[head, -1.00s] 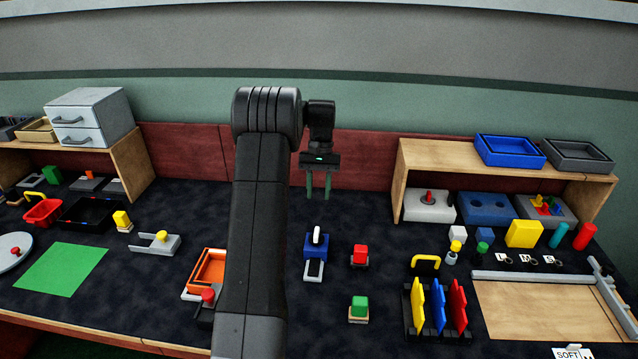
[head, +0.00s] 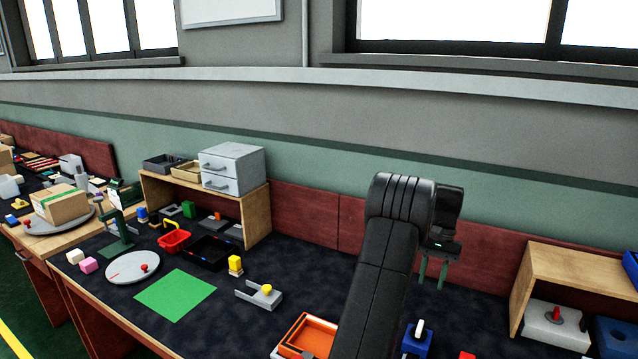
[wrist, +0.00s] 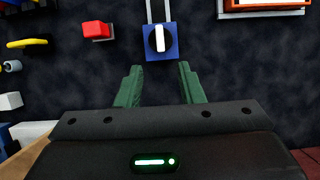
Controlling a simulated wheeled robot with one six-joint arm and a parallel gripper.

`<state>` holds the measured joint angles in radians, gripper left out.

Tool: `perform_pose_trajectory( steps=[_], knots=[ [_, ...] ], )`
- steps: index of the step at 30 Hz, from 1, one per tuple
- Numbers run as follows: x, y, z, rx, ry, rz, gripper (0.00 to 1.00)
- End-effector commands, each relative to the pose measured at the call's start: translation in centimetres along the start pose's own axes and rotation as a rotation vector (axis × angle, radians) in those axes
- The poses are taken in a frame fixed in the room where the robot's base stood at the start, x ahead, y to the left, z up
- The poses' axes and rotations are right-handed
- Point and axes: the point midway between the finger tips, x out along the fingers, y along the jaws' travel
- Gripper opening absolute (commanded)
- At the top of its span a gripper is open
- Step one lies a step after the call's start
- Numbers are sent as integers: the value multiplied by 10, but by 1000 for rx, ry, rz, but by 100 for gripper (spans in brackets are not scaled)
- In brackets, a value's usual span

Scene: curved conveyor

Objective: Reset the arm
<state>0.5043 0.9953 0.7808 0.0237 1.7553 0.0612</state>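My gripper (head: 432,273) hangs from my arm, raised above the dark bench top at the right of the head view, with its two green fingers pointing down. In the wrist view my gripper (wrist: 157,84) has its fingers spread apart, with nothing between them. A blue block with a white knob (wrist: 160,41) lies on the bench beyond the fingertips, apart from them. The same blue block (head: 417,340) shows in the head view right of my arm, near the bottom edge.
A wooden shelf (head: 258,215) with grey drawers (head: 232,168) stands on the left. Another wooden shelf (head: 575,268) stands on the right. An orange tray (head: 308,336) is beside my arm. A green mat (head: 175,294) and a red basket (head: 174,242) lie further left.

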Motion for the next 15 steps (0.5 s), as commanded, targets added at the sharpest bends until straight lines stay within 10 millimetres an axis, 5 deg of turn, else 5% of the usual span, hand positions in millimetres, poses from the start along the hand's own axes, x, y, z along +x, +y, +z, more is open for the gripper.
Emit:
perform_pose_trajectory(
  steps=[15],
  knots=[
    [96,0,1,-1,-4,1,35]
  ],
)
